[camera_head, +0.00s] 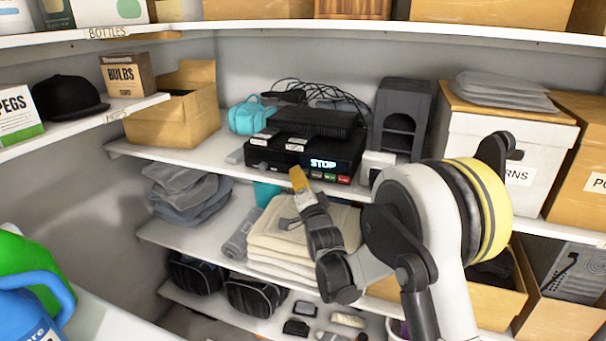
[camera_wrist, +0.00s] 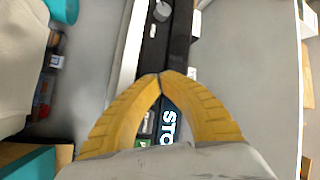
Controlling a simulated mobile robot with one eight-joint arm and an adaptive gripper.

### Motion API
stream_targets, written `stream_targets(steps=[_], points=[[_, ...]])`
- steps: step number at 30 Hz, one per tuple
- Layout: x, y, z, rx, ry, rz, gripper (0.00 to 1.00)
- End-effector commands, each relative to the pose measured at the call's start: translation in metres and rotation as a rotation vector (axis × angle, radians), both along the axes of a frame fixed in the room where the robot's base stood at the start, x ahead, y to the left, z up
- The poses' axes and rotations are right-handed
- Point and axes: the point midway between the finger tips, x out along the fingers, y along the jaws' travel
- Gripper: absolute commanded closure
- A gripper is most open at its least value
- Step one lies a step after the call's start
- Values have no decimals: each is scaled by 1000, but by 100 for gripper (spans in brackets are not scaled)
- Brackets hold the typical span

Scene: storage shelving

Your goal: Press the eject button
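A black player (camera_head: 300,151) sits on the middle shelf, its front display (camera_head: 322,163) reading STOP. Small green and red buttons (camera_head: 330,177) lie in a row under the display; their labels are too small to read, so I cannot tell which is eject. My gripper (camera_head: 299,178) has its yellow fingertips just in front of the player, left of the buttons. In the wrist view my gripper (camera_wrist: 160,76) has its fingertips together with nothing between them. The display (camera_wrist: 168,127) shows partly between the fingers, and the fingers hide part of the front. I cannot tell whether the tips touch it.
A black box (camera_head: 316,122) with loose cables sits on top of the player. A small white box (camera_head: 374,166) stands right of it and a teal bag (camera_head: 248,115) behind left. Folded towels (camera_head: 290,245) lie on the shelf below. A white shelf edge (camera_head: 200,163) runs in front.

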Motion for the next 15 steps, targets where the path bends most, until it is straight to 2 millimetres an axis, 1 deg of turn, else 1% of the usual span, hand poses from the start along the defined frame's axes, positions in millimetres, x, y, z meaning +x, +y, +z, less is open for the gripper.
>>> stream_targets(steps=[9,15], points=[[-13,4,-1,0,0,0,100],[-14,5,0,0,0,0,100]])
